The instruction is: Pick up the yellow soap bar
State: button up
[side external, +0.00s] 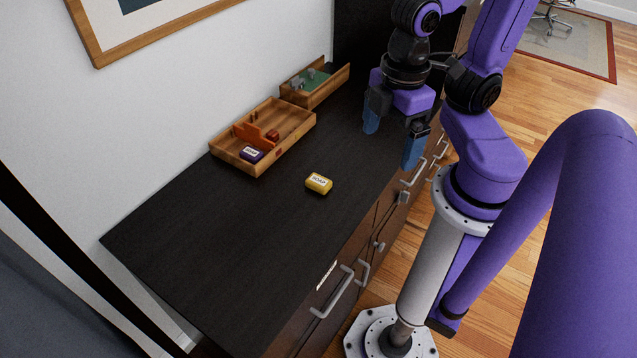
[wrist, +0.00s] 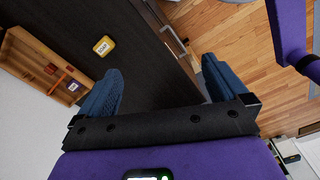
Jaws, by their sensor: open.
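The yellow soap bar (side external: 319,183) lies flat on the dark dresser top, label up, with free surface around it. It also shows in the wrist view (wrist: 104,46), above and to the left of the gap between my fingers. My gripper (side external: 392,143) is open and empty. It is to the right of the soap and toward the back, apart from it, near the dresser's front edge. In the wrist view, my gripper's two blue fingers (wrist: 162,85) are spread wide with nothing between them.
A wooden tray (side external: 223,156) against the wall holds a purple soap bar (side external: 251,154) and a reddish-brown item (side external: 272,135). A second wooden box (side external: 335,84) with a green inside stands behind it. The dresser top (side external: 215,240) is clear at the near left.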

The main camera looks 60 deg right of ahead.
jog(key=shift+f, duration=0.1)
jog(key=w+d+f+m+g+y, duration=0.1)
jog(key=w+d+f+m+y, duration=0.5)
jog(key=m, duration=0.7)
jog(key=w+d+f+m+g+y, duration=0.2)
jog(key=w+d+f+m+y, duration=0.4)
jog(key=m, duration=0.7)
jog(key=m+t, duration=0.8)
jog(key=m, duration=0.1)
send_near(321, 179)
jog(key=x, duration=0.4)
jog(key=shift+r, duration=0.1)
jog(key=shift+x, duration=2.65)
jog(key=shift+s, duration=0.1)
